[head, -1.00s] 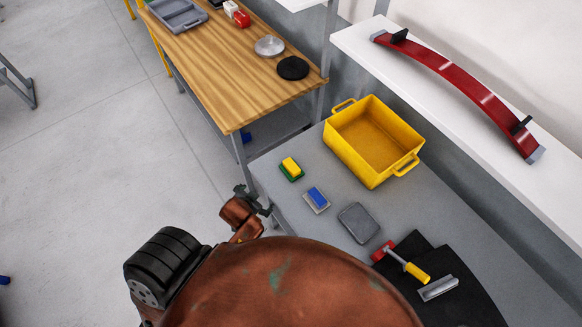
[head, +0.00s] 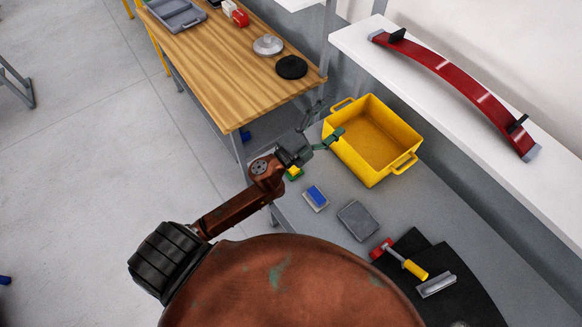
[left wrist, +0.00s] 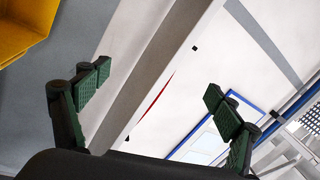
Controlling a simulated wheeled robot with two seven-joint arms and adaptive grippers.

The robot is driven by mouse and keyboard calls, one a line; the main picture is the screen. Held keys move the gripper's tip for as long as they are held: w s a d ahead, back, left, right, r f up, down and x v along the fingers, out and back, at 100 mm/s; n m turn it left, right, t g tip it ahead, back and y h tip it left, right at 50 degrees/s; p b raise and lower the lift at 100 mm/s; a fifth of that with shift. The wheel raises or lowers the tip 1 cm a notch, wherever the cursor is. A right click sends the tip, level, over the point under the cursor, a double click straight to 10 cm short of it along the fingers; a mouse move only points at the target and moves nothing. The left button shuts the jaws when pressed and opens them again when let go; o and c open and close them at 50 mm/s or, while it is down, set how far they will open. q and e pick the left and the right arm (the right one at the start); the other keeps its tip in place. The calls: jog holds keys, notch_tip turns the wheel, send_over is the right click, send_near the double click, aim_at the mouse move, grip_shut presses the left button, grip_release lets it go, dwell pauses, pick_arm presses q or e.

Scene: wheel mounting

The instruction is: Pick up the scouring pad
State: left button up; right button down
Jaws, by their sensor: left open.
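A flat grey pad with rounded corners (head: 358,221) lies on the grey table. A yellow block on a green base (head: 294,173) and a blue block on a pale base (head: 316,196) lie further back. I cannot tell for sure which of these is the scouring pad. My left gripper (head: 328,120) is open and empty above the table's back left, beside the yellow bin, and its wrist partly hides the yellow and green block. The left wrist view shows its two green fingers (left wrist: 158,90) spread, with none of the three between them. My right gripper is not in view.
The yellow bin (head: 374,142) stands empty behind the pads. A red and yellow hammer (head: 402,259) and a grey metal piece (head: 436,285) lie on a black mat at the front right. A white shelf holds a red curved part (head: 462,90). A wooden table (head: 222,75) stands behind.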

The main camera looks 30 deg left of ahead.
pick_arm(q)
jog(key=s+d+m+g+h, duration=0.2)
jog(key=d+m+g+h, duration=0.5)
jog(key=d+m, duration=0.5)
jog(key=s+d+f+m+g, duration=0.35)
jog(key=f+m+g, duration=0.35)
jog(key=f, duration=0.3)
jog(key=a+f+m+g+y, duration=0.3)
jog(key=a+f+y, duration=0.3)
jog(key=f, duration=0.4)
jog(key=a+f+y, duration=0.1)
jog(key=a+y, duration=0.1)
jog(key=a, duration=0.5)
jog(key=a+f+g+y, duration=0.1)
jog(key=a+y, duration=0.2)
jog(key=a, duration=0.4)
jog(key=a+f+g+y, duration=0.1)
jog(key=a+y, duration=0.1)
jog(key=a, duration=0.5)
jog(key=shift+w+f, duration=0.35)
jog(key=shift+s+a+f+y, duration=0.15)
jog(key=shift+f+y, duration=0.15)
jog(key=shift+f, duration=0.5)
jog(key=f, duration=0.6)
jog(key=shift+w, duration=0.3)
